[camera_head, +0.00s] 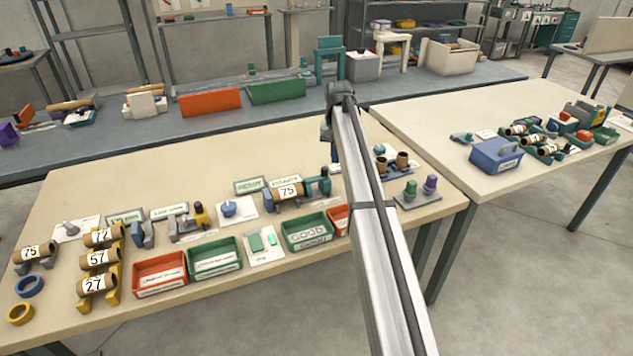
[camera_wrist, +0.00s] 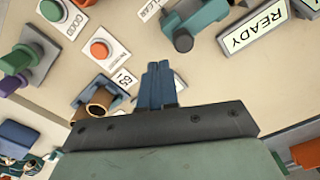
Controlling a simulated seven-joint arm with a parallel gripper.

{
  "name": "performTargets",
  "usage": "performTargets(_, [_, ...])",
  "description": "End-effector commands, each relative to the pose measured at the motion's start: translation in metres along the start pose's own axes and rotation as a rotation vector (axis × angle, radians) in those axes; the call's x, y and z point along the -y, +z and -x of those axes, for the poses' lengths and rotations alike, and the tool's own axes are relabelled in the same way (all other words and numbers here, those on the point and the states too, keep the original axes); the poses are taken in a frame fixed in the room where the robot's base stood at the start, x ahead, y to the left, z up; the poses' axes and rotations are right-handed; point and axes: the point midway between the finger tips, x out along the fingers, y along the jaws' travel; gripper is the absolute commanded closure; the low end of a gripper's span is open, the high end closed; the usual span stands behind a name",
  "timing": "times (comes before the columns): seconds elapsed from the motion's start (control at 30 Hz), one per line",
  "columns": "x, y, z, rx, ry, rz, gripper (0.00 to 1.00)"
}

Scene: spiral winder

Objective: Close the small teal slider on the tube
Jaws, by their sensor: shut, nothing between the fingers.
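A brown tube labelled 75 (camera_head: 288,192) lies across a small stand on the near table in the head view. A teal part (camera_head: 318,182) sits at its right end. A teal part with a rounded end also shows at the top of the wrist view (camera_wrist: 197,16); I cannot tell which piece is the slider or how far it is closed. My gripper (camera_wrist: 158,68) shows in the wrist view with its blue fingers together and empty, above the table and apart from the teal part.
A READY sign (camera_wrist: 255,28) and orange button (camera_wrist: 99,49) stand near the gripper, with a short brown tube (camera_wrist: 100,101) at its left. Red (camera_head: 160,274) and green (camera_head: 214,259) trays line the near table's front edge. Bare tabletop lies behind the stands.

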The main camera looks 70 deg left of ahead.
Motion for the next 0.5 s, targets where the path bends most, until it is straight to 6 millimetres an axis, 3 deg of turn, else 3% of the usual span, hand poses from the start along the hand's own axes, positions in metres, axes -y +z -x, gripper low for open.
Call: performTargets(0.5, [0.000, 0.000, -0.015, 0.000, 0.000, 0.000, 1.00])
